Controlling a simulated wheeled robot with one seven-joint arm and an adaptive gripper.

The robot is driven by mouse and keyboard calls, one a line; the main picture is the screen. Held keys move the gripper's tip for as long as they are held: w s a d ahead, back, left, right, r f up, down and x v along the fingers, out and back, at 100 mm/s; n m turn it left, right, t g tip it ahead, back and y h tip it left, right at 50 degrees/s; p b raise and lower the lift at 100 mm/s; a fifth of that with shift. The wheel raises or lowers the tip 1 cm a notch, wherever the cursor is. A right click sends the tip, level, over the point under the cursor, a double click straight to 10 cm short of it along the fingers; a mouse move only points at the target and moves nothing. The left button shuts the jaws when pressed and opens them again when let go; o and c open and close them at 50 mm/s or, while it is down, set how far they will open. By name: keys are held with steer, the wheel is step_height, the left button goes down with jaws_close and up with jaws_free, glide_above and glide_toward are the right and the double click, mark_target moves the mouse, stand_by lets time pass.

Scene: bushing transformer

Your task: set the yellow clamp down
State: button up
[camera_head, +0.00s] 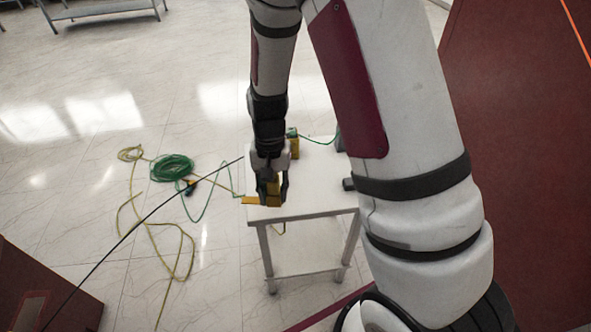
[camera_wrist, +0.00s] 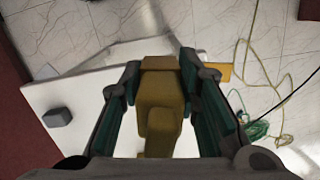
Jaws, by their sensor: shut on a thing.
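The yellow clamp (camera_head: 273,188) is between the fingers of my gripper (camera_head: 270,190), over the near left part of the small white table (camera_head: 310,200). In the wrist view the clamp (camera_wrist: 160,95) fills the gap between the two fingers of my gripper (camera_wrist: 160,75), which are shut on it. The white table top (camera_wrist: 75,110) shows below and to the left of it. I cannot tell whether the clamp touches the table top.
A flat orange-yellow piece (camera_head: 255,200) lies at the table's near left edge. Another yellow and green object (camera_head: 293,145) stands farther back. A dark grey block (camera_wrist: 57,117) sits on the table. Green and yellow cables (camera_head: 172,168) lie on the floor to the left.

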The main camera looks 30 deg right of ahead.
steer(key=s+d+f+m+t+b, duration=0.15)
steer(key=s+m, duration=0.25)
steer(key=m, duration=0.4)
steer(key=s+f+m, duration=0.3)
steer(key=s+m, duration=0.1)
steer(key=m, duration=0.4)
steer(key=shift+y, duration=0.4)
steer(key=w, duration=0.5)
steer(key=w+f, duration=0.1)
steer(key=w, duration=0.4)
steer(key=w+a, duration=0.1)
steer(key=w, duration=0.4)
steer(key=shift+a+f, duration=0.1)
steer(key=shift+f, duration=1.85)
steer(key=shift+f, duration=0.1)
steer(key=o, duration=1.2)
steer(key=shift+c, duration=0.2)
